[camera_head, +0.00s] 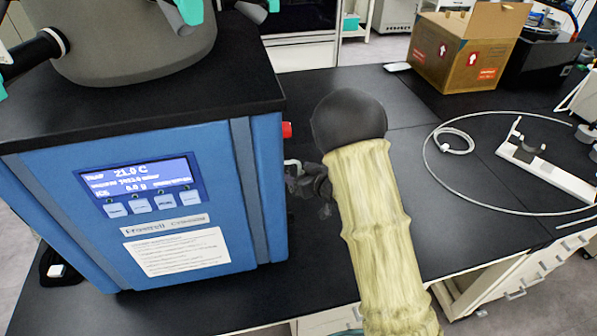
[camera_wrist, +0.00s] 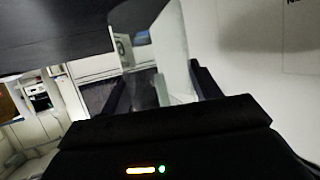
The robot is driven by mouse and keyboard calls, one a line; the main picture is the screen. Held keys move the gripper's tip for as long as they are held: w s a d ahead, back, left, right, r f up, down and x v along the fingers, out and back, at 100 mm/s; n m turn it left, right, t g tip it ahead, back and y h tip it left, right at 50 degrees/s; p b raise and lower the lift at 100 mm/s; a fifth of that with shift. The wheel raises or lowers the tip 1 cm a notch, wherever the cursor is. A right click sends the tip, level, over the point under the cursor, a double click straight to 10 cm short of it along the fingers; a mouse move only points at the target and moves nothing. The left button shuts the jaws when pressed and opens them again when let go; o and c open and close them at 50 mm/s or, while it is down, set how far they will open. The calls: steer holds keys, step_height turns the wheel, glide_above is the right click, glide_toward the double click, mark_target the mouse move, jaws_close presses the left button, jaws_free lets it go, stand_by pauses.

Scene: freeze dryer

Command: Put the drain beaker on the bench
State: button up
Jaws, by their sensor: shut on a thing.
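The blue freeze dryer (camera_head: 150,235) with a black top stands at the left of the bench (camera_head: 310,250) in the head view. My gripper (camera_head: 308,183) is beside the dryer's right side, partly hidden behind my own arm. In the wrist view, my gripper (camera_wrist: 162,85) has its two dark fingers apart with a pale, see-through piece (camera_wrist: 172,45) between them. It looks like the wall of the drain beaker, and the gripper is shut on it. The beaker's whole outline does not show, and I cannot make the beaker out in the head view.
A red knob (camera_head: 287,130) sticks out from the dryer's right side. A cardboard box (camera_head: 465,48), a looped white tube (camera_head: 440,180) and a white device (camera_head: 550,172) are on the right. Dark bench top is clear in front of the dryer's right side and behind my arm.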

steer(key=shift+f, duration=0.1)
steer(key=shift+f+b, duration=2.35)
steer(key=shift+f, duration=0.95)
steer(key=shift+f+b, duration=0.5)
steer(key=shift+f, duration=0.05)
steer(key=o, duration=1.2)
steer(key=b+v, duration=0.1)
steer(key=v, duration=1.6)
steer(key=shift+d, duration=0.2)
steer(key=shift+s, duration=0.1)
